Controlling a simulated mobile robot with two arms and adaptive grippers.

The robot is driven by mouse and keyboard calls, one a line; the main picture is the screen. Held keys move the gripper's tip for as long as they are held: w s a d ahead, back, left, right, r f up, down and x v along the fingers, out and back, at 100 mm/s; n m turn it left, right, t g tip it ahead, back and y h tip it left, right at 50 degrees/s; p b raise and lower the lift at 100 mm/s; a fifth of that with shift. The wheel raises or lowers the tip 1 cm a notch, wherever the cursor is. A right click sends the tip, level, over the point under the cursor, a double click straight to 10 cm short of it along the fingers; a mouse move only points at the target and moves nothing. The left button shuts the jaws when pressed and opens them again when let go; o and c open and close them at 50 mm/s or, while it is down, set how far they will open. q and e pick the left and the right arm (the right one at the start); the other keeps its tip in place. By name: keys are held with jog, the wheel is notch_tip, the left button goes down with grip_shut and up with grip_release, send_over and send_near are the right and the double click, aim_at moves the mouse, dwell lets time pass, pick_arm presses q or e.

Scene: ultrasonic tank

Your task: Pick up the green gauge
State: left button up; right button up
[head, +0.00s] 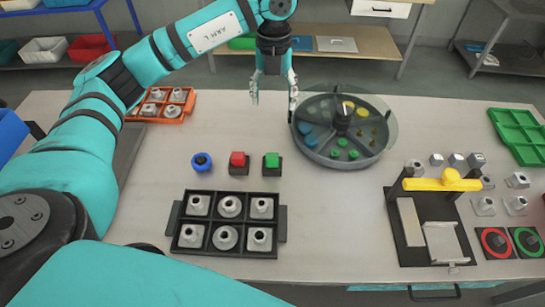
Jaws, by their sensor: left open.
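My left gripper (273,95) points down and is open and empty, above the back of the table and at the left rim of the round tray. The grey round tray (338,165) has dividers, a dark central knob and what looks like a clear cover. Several small green pieces (336,154) lie in its front compartment; which one is the green gauge I cannot tell. Yellow pieces (349,107) lie at its back and blue pieces (309,137) at its left. My right gripper is out of view.
Red (237,159) and blue (202,162) buttons stand left of the green block. A black tray (210,222) of metal parts lies in front. A fixture with a yellow handle (440,182) stands at right. An orange tray (186,107) is back left. The table's middle is clear.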

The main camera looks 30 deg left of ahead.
pick_arm(q)
notch_tip(320, 180, down, 4)
jog(key=b, duration=0.3)
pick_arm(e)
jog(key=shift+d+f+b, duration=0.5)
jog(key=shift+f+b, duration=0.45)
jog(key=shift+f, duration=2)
pick_arm(q)
jog(key=p, duration=0.4)
send_near(272, 156)
jog(key=f, duration=0.5)
jog(key=shift+w+d+f, duration=0.1)
jog(key=shift+d, duration=0.1)
jog(key=shift+f+p, duration=0.5)
jog(key=shift+p, duration=0.1)
jog(key=f+p, duration=0.1)
jog(key=f, duration=0.1)
jog(key=f+p, duration=0.1)
jog(key=shift+a+f, duration=0.2)
jog(key=shift+f, duration=0.55)
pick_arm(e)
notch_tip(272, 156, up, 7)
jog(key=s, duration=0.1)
pick_arm(q)
jog(key=shift+c, duration=0.3)
